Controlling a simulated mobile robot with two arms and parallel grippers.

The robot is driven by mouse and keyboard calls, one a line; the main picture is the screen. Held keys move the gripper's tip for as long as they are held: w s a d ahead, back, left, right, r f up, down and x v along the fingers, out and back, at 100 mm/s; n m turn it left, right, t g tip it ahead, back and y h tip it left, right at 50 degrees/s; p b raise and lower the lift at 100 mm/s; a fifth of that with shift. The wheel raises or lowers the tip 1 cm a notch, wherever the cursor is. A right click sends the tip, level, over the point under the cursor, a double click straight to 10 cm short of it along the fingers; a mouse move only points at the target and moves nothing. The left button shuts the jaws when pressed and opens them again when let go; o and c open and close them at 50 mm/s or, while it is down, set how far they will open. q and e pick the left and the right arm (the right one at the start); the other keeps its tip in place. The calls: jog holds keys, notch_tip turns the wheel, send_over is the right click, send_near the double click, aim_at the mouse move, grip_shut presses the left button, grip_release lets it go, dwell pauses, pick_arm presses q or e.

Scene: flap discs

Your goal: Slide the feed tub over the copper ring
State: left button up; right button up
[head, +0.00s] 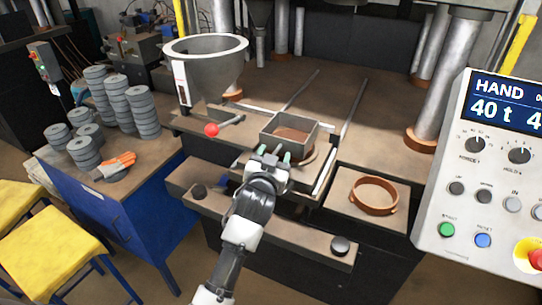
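The feed tub (299,137) is a square, open-topped grey metal box with brown material inside, standing on the press table. A copper-brown rim shows just at its near right side, mostly hidden by the tub and my gripper; I cannot tell how far it lies under the tub. A loose copper ring (374,195) with small side lugs lies flat on the brown plate at the right, apart from the tub. My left gripper (274,154) is at the tub's near wall, its fingers apart. I cannot tell whether they touch the tub. My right gripper is not in view.
A large grey hopper (207,68) stands behind left, near a red-knobbed lever (212,130). Stacks of grey discs (117,100) and orange-grey gloves (114,165) lie on the left bench. A control panel (490,160) stands at the right. Rails run back across the clear press table.

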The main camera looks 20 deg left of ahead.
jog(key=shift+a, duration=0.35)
pick_arm(q)
jog(key=shift+s+a, duration=0.1)
jog(key=shift+s, duration=0.35)
jog(key=s+d+b, duration=0.1)
jog(key=s+b, duration=0.1)
jog(key=s, duration=0.8)
jog(key=shift+d+b, duration=0.25)
jog(key=shift+b, duration=0.15)
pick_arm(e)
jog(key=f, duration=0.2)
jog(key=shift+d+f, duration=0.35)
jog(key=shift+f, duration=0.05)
